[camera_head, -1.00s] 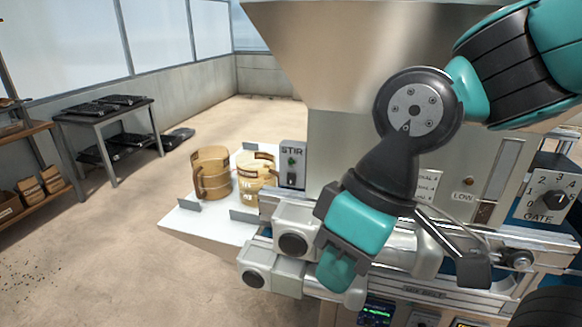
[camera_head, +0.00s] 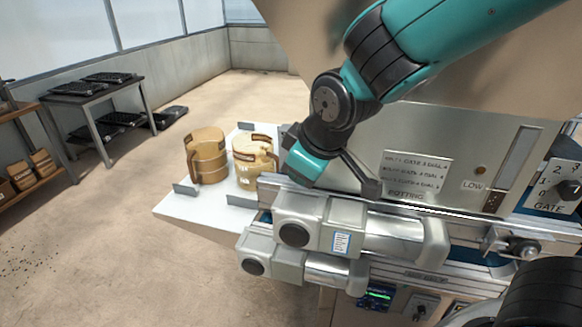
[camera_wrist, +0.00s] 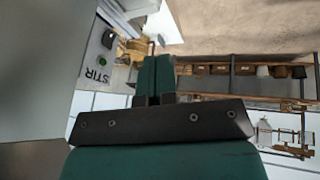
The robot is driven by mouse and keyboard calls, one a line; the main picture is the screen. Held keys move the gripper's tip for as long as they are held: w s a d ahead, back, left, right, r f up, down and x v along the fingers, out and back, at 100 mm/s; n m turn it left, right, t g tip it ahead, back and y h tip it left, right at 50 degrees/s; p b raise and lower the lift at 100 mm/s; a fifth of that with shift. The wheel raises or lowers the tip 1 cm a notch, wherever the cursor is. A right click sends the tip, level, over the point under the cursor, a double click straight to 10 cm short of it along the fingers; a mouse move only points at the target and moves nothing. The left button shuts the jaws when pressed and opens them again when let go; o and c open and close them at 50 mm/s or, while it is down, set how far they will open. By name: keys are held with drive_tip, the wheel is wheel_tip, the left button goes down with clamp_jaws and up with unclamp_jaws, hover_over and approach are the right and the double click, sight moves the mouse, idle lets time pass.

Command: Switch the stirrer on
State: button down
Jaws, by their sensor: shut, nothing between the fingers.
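The grey stirrer switch box (camera_wrist: 100,55) carries the word STIR. It stands left of my fingers in the wrist view, with a dark switch knob (camera_wrist: 108,39) on its face. The knob's position is too small to read. My gripper (camera_wrist: 156,60) is shut and empty, its teal fingers beside the box and apart from the knob in the picture. In the head view my wrist covers most of the box, and my fingertips are hidden.
Two tan jugs (camera_head: 207,160) (camera_head: 253,165) stand on a white shelf (camera_head: 205,208) left of the machine. The metal hopper (camera_head: 420,125) rises behind my arm. Rounded metal housings (camera_head: 385,232) lie below my wrist. The gate dial (camera_head: 567,190) is at the far right.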

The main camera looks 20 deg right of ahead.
drive_tip(key=shift+n+t+h, duration=0.5)
drive_tip(key=shift+t, duration=0.3)
drive_tip(key=w, duration=0.2)
drive_tip(key=w+d, duration=0.1)
drive_tip(key=w, duration=0.1)
drive_tip(key=shift+w+f, duration=0.1)
drive_tip(key=shift+f, duration=0.05)
drive_tip(key=p+x, duration=0.2)
drive_tip(key=x, duration=0.8)
drive_tip(key=shift+w+f+p, duration=0.1)
drive_tip(key=shift+p, duration=0.25)
drive_tip(key=shift+w+d+p, duration=0.8)
drive_tip(key=shift+w+d, duration=0.05)
drive_tip(key=shift+w, duration=0.15)
drive_tip(key=shift+w+d+f, duration=0.15)
drive_tip(key=shift+w+d, duration=0.15)
drive_tip(key=shift+w, duration=0.2)
drive_tip(key=shift+d, duration=0.1)
